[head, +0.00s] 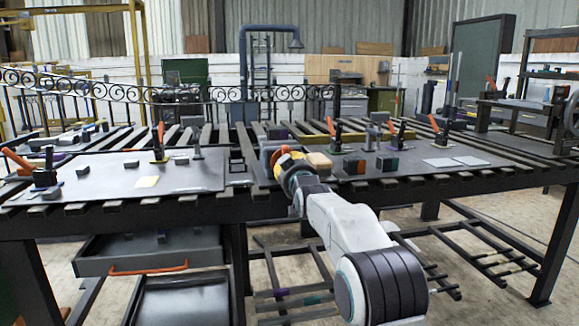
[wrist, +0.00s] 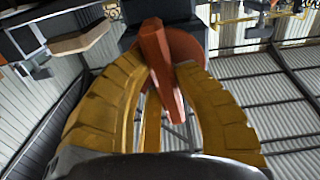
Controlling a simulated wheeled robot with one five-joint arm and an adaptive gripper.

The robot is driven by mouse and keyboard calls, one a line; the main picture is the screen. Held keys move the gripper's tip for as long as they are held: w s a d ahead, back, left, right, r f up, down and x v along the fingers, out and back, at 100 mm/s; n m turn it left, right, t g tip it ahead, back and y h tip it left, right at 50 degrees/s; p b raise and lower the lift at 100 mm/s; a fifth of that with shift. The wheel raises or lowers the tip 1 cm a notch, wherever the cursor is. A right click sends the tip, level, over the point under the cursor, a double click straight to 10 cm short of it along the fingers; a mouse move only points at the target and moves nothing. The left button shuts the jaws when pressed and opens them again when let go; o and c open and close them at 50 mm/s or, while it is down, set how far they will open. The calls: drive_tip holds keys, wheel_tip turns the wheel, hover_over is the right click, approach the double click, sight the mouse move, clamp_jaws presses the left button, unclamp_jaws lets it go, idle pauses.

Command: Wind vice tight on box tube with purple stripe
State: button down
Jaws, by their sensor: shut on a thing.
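My gripper (head: 287,160), with its yellow fingers, is at the front edge of the metal bench near its middle. In the wrist view the fingers (wrist: 166,75) are shut around a red bar handle (wrist: 156,45). A round red hub (wrist: 187,46) shows behind the bar, against a dark block (wrist: 158,9) that looks like the vice body. In the head view my gripper and arm hide most of the vice. A small purple patch (head: 278,133) shows just behind the gripper; I cannot tell whether it is the striped tube. The jaw gap is hidden.
A wooden block (head: 318,161) sits close right of my gripper. Orange-handled clamps (head: 335,130) and small blocks stand on the slatted bench. Tubes with purple and teal bands (head: 312,300) lie on the low rack below. An open drawer (head: 150,252) juts out at left.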

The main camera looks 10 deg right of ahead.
drive_tip(key=m, duration=0.4)
drive_tip(key=shift+a+f+m, duration=0.1)
drive_tip(key=shift+f+m, duration=0.1)
drive_tip(key=shift+m, duration=0.1)
drive_tip(key=m, duration=0.5)
drive_tip(key=shift+a+f, duration=0.1)
drive_tip(key=m, duration=0.5)
drive_tip(key=shift+a+m, duration=0.1)
drive_tip(key=shift+m, duration=0.3)
drive_tip(key=m, duration=0.4)
drive_tip(key=shift+a, duration=0.1)
drive_tip(key=shift+m, duration=0.3)
drive_tip(key=c, duration=0.9)
unclamp_jaws()
drive_tip(key=shift+c, duration=0.2)
drive_tip(key=shift+s, duration=0.1)
drive_tip(key=s, duration=1.1)
drive_tip(key=shift+s, duration=0.4)
